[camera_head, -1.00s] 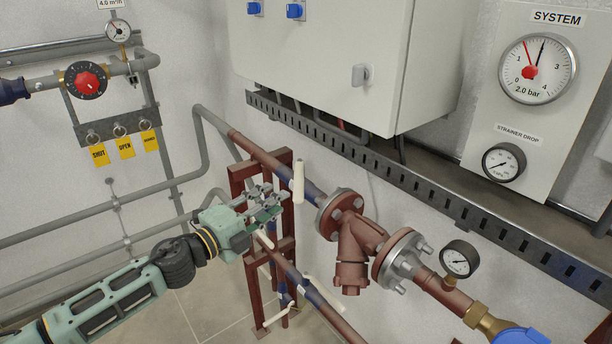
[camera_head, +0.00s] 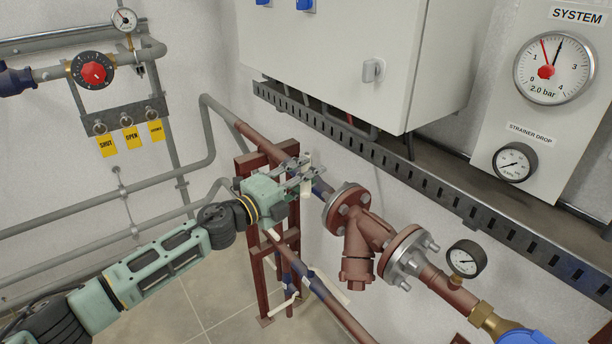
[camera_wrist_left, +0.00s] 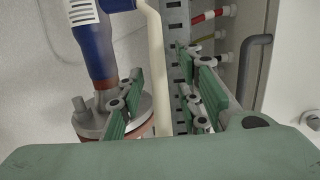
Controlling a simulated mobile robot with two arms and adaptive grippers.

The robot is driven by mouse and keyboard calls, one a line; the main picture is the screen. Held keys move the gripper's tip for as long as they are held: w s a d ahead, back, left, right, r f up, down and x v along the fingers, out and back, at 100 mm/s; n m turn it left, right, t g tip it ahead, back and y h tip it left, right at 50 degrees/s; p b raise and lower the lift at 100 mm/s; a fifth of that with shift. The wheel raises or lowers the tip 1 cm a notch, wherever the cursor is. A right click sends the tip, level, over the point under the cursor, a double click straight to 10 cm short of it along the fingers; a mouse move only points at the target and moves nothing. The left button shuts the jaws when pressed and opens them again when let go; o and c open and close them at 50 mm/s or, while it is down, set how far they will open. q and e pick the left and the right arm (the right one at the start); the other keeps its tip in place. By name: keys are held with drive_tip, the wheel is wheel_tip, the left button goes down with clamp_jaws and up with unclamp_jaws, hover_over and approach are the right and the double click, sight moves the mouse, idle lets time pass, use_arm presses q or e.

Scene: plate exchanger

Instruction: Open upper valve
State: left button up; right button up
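The upper valve sits on the upper red-brown pipe. Its blue body (camera_head: 321,188) shows just past my left gripper (camera_head: 307,176) in the head view, and it also shows in the left wrist view (camera_wrist_left: 97,45). Its cream lever (camera_wrist_left: 153,50) runs down between my two green fingers in the left wrist view. The fingers stand apart, with visible room on the right side of the lever. Whether the left finger touches the lever I cannot tell. In the head view the gripper hides most of the lever. My right gripper is not in view.
A lower pipe carries another blue valve (camera_head: 318,284) with a cream lever. A flanged strainer (camera_head: 360,240) lies right of my gripper. A grey cabinet (camera_head: 340,60) and a slotted cable tray (camera_head: 400,165) are above and behind. A dark red frame (camera_head: 250,168) supports the pipes.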

use_arm(q)
drive_tip(key=shift+c, duration=0.3)
clamp_jaws()
idle(0.3)
